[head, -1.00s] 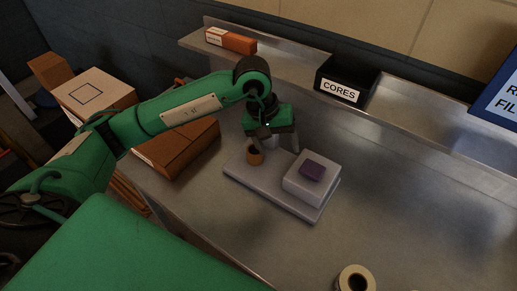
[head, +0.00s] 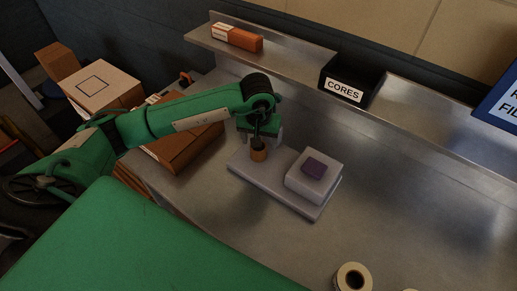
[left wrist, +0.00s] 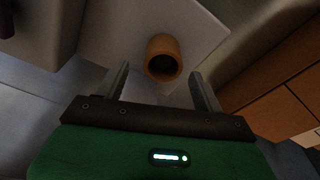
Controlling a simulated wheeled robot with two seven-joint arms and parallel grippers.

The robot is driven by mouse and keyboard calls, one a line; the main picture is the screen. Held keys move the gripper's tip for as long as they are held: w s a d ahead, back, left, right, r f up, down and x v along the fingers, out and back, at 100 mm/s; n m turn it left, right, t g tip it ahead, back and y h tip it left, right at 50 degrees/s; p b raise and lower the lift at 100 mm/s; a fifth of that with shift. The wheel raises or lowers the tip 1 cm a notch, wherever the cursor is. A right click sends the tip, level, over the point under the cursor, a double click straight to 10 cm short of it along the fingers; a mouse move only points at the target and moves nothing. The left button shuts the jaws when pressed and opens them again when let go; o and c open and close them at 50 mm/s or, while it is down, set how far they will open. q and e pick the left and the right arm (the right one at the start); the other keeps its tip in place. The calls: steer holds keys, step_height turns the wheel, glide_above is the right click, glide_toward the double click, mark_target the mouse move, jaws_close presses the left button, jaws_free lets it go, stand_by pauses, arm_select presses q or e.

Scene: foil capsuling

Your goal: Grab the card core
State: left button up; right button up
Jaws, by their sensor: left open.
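The card core (head: 258,155) is a short brown tube standing upright on the left end of a pale grey base plate (head: 270,188). In the left wrist view the core (left wrist: 163,58) shows its dark hollow end, just beyond and between my two fingertips. My left gripper (left wrist: 158,80) is open and empty, with one finger on each side of the core's line and no visible contact. In the head view my left gripper (head: 259,140) is right above and behind the core, its fingers partly hidden. My right gripper is not in view.
A black CORES bin (head: 345,83) and an orange box (head: 237,38) sit on the back shelf. A tape roll (head: 354,278) lies at the front. The bench's right side is clear.

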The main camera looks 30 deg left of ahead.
mark_target(259, 149)
arm_select(q)
steer(key=shift+f+p, duration=0.3)
steer(key=shift+f, duration=0.05)
steer(key=f+p, duration=0.1)
steer(key=f, duration=0.2)
steer(key=shift+a+p, duration=0.2)
steer(key=shift+p, duration=0.1)
steer(key=shift+w+f, duration=0.1)
steer(key=shift+f, duration=0.5)
steer(key=c, duration=1)
steer(key=shift+r, duration=0.1)
steer(key=shift+c, duration=0.2)
